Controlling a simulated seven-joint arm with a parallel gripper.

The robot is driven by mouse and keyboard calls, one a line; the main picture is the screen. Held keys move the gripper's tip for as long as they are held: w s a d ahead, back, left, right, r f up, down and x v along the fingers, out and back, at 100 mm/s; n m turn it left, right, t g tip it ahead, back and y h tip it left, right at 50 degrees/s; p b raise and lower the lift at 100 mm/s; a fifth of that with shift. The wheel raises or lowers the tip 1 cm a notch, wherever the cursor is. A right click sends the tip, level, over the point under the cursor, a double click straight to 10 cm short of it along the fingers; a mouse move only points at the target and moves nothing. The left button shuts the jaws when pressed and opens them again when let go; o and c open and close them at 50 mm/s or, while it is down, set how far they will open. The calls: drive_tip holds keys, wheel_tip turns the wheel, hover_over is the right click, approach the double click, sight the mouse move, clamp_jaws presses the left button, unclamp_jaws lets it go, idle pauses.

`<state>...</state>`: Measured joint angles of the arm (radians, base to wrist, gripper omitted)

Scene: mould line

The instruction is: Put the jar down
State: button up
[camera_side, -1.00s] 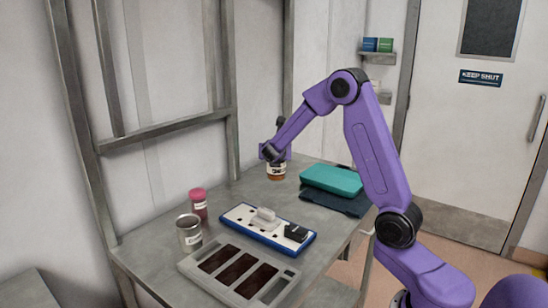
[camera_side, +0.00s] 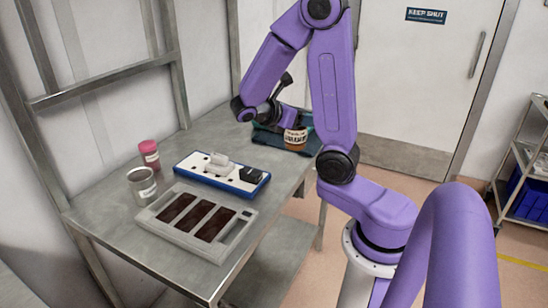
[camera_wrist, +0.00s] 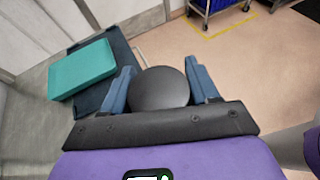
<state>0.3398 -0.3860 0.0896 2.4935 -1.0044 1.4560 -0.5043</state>
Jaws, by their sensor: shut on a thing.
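The jar shows in the side view (camera_side: 295,139) as a small brown jar with a white label. My gripper (camera_side: 287,122) is shut on it and holds it upright in front of the dark blue mat (camera_side: 266,136), near the table's right end. In the wrist view the jar's round dark lid (camera_wrist: 158,90) sits between the two blue fingers of my gripper (camera_wrist: 158,74). The jar's underside is hidden there, and its height over the surface is hard to tell. The grey metal table (camera_side: 120,200) carries the other things.
A teal case (camera_wrist: 82,70) lies on the mat, left of the jar in the wrist view. Open floor (camera_wrist: 220,50) lies beyond the table edge.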

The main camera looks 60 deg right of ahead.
drive_tip(key=shift+w+d+f, duration=1.35)
drive_tip(key=shift+w+f, duration=0.45)
drive_tip(key=shift+f, duration=0.35)
drive_tip(key=shift+w+d+f, duration=1.4)
drive_tip(key=shift+w+f, duration=0.45)
drive_tip(key=shift+f, duration=0.35)
drive_tip(key=shift+w+d+f, duration=1.35)
drive_tip(key=shift+w+f, duration=0.45)
drive_tip(key=shift+f, duration=0.35)
drive_tip(key=o, duration=1.2)
drive_tip(key=shift+f, duration=0.15)
drive_tip(key=shift+o, duration=0.2)
